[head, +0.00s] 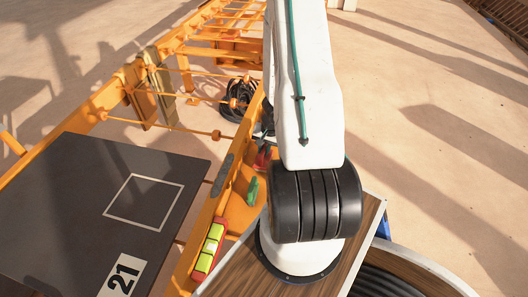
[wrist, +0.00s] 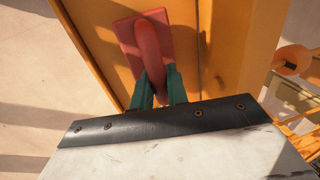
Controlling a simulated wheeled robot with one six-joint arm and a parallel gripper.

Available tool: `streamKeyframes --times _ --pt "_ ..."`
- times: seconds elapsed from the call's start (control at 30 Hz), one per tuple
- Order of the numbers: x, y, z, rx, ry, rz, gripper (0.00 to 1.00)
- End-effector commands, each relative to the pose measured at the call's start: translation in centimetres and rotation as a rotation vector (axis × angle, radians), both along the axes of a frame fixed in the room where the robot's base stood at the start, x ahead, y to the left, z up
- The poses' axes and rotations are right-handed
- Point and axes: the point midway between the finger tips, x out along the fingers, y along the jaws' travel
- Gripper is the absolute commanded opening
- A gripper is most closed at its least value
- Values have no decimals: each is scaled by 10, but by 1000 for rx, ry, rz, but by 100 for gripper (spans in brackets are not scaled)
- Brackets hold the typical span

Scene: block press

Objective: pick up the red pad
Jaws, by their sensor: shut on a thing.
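The red pad (wrist: 130,38) is a flat red plate with a rounded red handle, at the top middle of the wrist view. My gripper (wrist: 160,76) has its two green fingers shut on the handle, one on each side. The pad is over an orange surface, and I cannot tell whether it touches it. In the head view a small part of the red pad (head: 262,158) shows just left of my arm, which hides most of the gripper.
An orange beam (head: 213,215) carries a green object (head: 252,190) and a red holder with yellow-green blocks (head: 208,248). A dark board (head: 70,190) marked 21 lies to the left. A black cable coil (head: 238,100) lies behind. Open floor is at right.

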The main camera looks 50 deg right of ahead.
Motion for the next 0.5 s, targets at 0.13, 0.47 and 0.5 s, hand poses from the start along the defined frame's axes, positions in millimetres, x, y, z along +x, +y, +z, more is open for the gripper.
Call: streamKeyframes --times 0.13,0.47,0.5 --pt "1 -1 19 -3 -2 2 0" --pt "0 -1 63 -4 -2 1 0" --pt "0 -1 68 -4 -2 1 0"
